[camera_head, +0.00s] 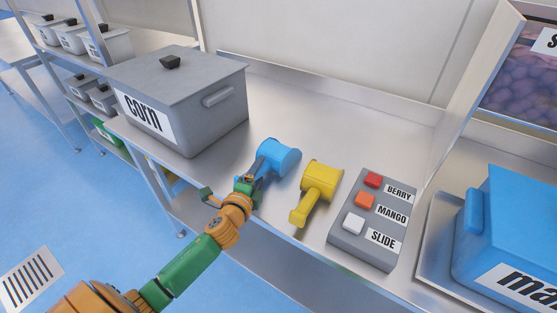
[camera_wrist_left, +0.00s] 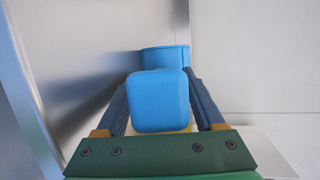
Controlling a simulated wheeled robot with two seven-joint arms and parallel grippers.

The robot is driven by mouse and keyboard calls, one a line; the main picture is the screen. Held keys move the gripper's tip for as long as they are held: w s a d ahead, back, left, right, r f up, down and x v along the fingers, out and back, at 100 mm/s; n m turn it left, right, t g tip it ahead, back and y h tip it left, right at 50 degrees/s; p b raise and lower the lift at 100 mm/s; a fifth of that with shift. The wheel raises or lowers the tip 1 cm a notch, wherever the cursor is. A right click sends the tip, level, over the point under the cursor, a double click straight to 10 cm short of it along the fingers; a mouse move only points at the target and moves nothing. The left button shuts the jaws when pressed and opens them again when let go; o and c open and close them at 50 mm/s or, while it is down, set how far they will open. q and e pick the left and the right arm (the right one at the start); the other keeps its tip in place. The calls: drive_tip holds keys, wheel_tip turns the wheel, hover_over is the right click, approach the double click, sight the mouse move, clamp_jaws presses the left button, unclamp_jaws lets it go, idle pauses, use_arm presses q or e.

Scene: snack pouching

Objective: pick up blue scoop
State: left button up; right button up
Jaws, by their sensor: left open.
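The blue scoop (camera_head: 280,155) lies on the steel counter between the corn bin and a yellow scoop. My left gripper (camera_head: 255,171) is at its handle, reaching in from the front. In the left wrist view the end of the blue scoop's handle (camera_wrist_left: 160,102) fills the space between the two fingers of the left gripper (camera_wrist_left: 161,90), with the round cup beyond it. The jaws are open, one finger on each side of the handle. I cannot tell whether either finger touches it. My right gripper is not in view.
The yellow scoop (camera_head: 320,181) lies close to the right of the blue one. A button box (camera_head: 357,243) stands further right, then a blue bin (camera_head: 515,225). The grey corn bin (camera_head: 220,125) stands at left. The counter behind the scoops is clear.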

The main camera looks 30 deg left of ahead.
use_arm(q)
drive_tip(key=shift+s+r, duration=0.1)
clamp_jaws()
wheel_tip(320, 180, up, 7)
drive_tip(key=shift+f+p, duration=0.2)
drive_tip(key=shift+p, duration=1)
wheel_tip(320, 180, up, 11)
drive_tip(key=p, duration=0.1)
drive_tip(key=shift+r+p, duration=0.2)
drive_tip(key=shift+p, duration=0.1)
